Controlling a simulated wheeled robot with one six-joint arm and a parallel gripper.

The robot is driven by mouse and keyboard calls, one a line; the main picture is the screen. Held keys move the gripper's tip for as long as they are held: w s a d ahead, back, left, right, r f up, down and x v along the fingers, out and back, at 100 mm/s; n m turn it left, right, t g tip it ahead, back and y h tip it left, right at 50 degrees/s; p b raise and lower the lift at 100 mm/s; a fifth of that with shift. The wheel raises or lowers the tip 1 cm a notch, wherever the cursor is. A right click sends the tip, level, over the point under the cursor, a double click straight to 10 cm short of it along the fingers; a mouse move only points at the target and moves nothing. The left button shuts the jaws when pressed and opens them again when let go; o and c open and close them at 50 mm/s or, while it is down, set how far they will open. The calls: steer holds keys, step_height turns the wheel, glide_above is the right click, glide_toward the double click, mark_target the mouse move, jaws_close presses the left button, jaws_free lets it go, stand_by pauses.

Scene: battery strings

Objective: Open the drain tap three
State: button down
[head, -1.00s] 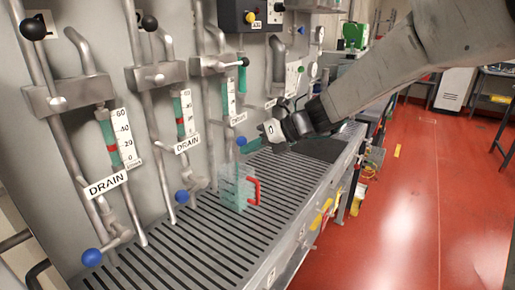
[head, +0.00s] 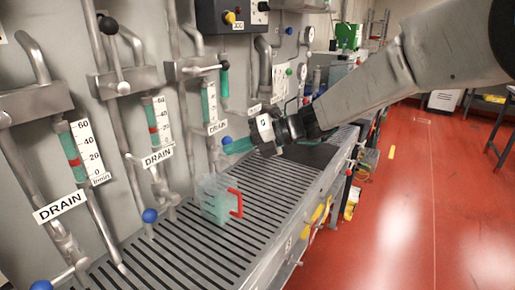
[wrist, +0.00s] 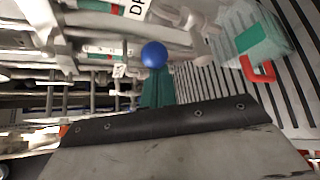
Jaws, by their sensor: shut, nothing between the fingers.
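The third drain tap from the left shows as a blue ball knob (head: 227,140) just below the third DRAIN label (head: 217,127). My gripper (head: 236,147) is beside it, its teal fingers pointing left toward the knob. In the wrist view the blue knob (wrist: 154,54) sits directly beyond the tips of my shut, empty fingers (wrist: 157,80). Whether they touch it cannot be told. The tap's stem and lever are mostly hidden.
A clear jug (head: 216,203) with teal contents and a red handle stands on the slatted grate (head: 190,255) in front of the taps. Two nearer blue knobs are at the second tap (head: 149,215) and first tap (head: 42,285). The red floor (head: 400,220) at right is clear.

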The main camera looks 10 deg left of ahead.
steer(key=shift+w+d, duration=0.1)
steer(key=shift+w, duration=0.2)
stand_by(0.4)
